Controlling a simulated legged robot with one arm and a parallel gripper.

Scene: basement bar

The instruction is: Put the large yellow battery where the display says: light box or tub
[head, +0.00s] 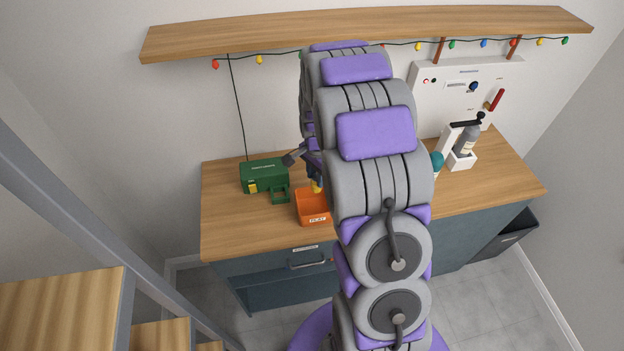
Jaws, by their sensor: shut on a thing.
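My gripper (314,174) shows only in part to the left of my arm, above the back part of the orange tub. It is shut on the yellow battery (317,187), of which only a small yellow part shows. The orange tub (312,218) stands on the counter with a small white label on its front. My arm hides its right side. A green box (263,171) with a small yellow patch stands to its left. I cannot tell whether this is the light box. The white wall panel (425,107) carries a small display strip too small to read.
The wooden counter (235,230) is bare at its front left. A white holder (461,160) with a grey bottle (467,140) and a teal object (437,160) stand to the right. A shelf (240,38) with colored lights hangs above.

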